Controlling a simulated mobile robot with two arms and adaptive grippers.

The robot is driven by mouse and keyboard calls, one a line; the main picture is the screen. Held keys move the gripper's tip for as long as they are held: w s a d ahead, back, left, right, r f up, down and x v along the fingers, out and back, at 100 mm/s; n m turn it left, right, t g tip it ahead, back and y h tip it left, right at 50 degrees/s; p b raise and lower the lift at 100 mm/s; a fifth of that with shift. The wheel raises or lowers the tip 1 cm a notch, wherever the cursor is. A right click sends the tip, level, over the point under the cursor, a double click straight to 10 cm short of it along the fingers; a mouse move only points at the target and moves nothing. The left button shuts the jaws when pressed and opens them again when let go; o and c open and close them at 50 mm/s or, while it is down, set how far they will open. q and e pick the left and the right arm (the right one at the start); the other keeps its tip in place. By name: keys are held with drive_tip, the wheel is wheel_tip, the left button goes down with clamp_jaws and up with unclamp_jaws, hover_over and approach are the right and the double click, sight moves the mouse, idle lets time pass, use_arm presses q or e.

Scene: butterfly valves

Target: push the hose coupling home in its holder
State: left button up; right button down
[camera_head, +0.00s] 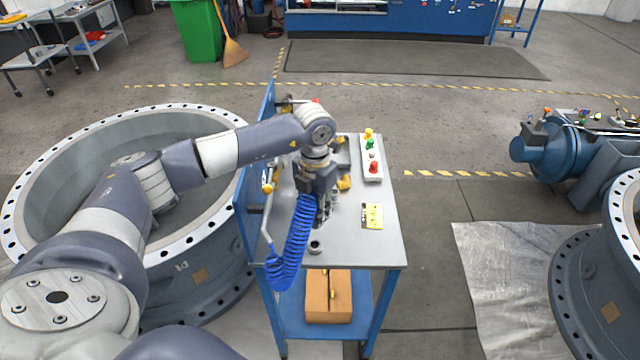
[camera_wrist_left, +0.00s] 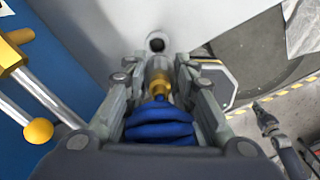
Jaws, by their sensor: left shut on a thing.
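My left gripper (camera_head: 322,218) reaches over the workbench. In the left wrist view its fingers (camera_wrist_left: 157,66) are shut on the hose coupling (camera_wrist_left: 158,84), a brass and grey metal piece. A blue coiled hose (camera_head: 290,245) hangs from it, and its coils (camera_wrist_left: 160,125) also show in the wrist view. A small dark round cup, apparently the holder (camera_head: 315,247), stands on the bench near the front edge. In the wrist view the dark opening (camera_wrist_left: 156,44) lies just beyond the fingertips, and the coupling looks apart from it. The coupling is hidden by the fingers in the head view.
The bench top (camera_head: 385,245) carries a yellow card (camera_head: 372,216) and a button box (camera_head: 372,157) on the right. A blue panel (camera_head: 250,190) with a yellow-knobbed lever (camera_wrist_left: 38,130) borders the left side. A cardboard box (camera_head: 328,297) sits on the lower shelf.

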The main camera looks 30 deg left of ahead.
sight(314, 228)
use_arm(q)
drive_tip(key=shift+w+a+r+n, duration=0.15)
drive_tip(key=shift+a+r+n, duration=0.05)
drive_tip(key=shift+n, duration=0.3)
drive_tip(key=shift+f+b, duration=0.35)
drive_tip(key=shift+f, duration=0.2)
wheel_tip(314, 228, down, 4)
drive_tip(key=shift+f+b, duration=0.1)
drive_tip(key=shift+b, duration=1.15)
drive_tip(key=shift+f+b, duration=0.75)
drive_tip(key=shift+f, duration=0.15)
drive_tip(key=shift+f+b, duration=0.2)
drive_tip(key=shift+b, duration=0.2)
drive_tip(key=shift+f+b, duration=1)
drive_tip(key=shift+f, duration=0.1)
idle(0.8)
drive_tip(key=o, duration=1.1)
